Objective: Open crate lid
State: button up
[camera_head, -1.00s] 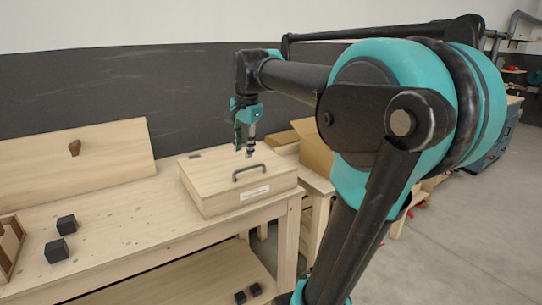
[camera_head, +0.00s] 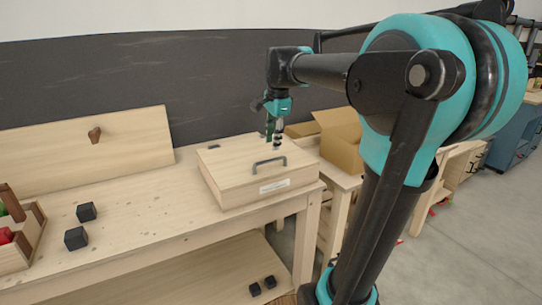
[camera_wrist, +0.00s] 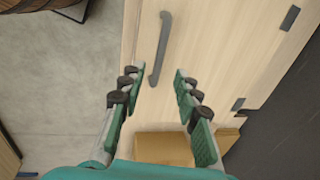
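The wooden crate (camera_head: 232,191) stands on the wooden workbench. Its flat lid (camera_head: 230,162) is shut and has a dark bar handle (camera_head: 270,165) near the front edge. In the wrist view the handle (camera_wrist: 161,48) lies beyond the fingertips, a little left of the midline between them. My gripper (camera_head: 272,143) hangs above the back right part of the lid, apart from the handle. In the wrist view my gripper (camera_wrist: 153,82) is open, with nothing between its fingers. Dark hinge plates (camera_wrist: 290,18) show on the lid's far side.
Black cubes (camera_head: 76,238) and a wooden box (camera_head: 22,243) with coloured items are on the bench at left. A board with a knob (camera_head: 95,135) leans at the back. An open cardboard box (camera_head: 342,143) stands right of the crate.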

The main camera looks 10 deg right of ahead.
aim_at(271, 160)
jog(key=f, duration=0.4)
jog(key=w+f, duration=0.1)
jog(key=f, duration=0.1)
jog(key=shift+w+a+f, duration=0.1)
jog(key=shift+a+f, duration=0.1)
jog(key=shift+f, duration=0.1)
jog(key=shift+c, duration=0.6)
grip_shut()
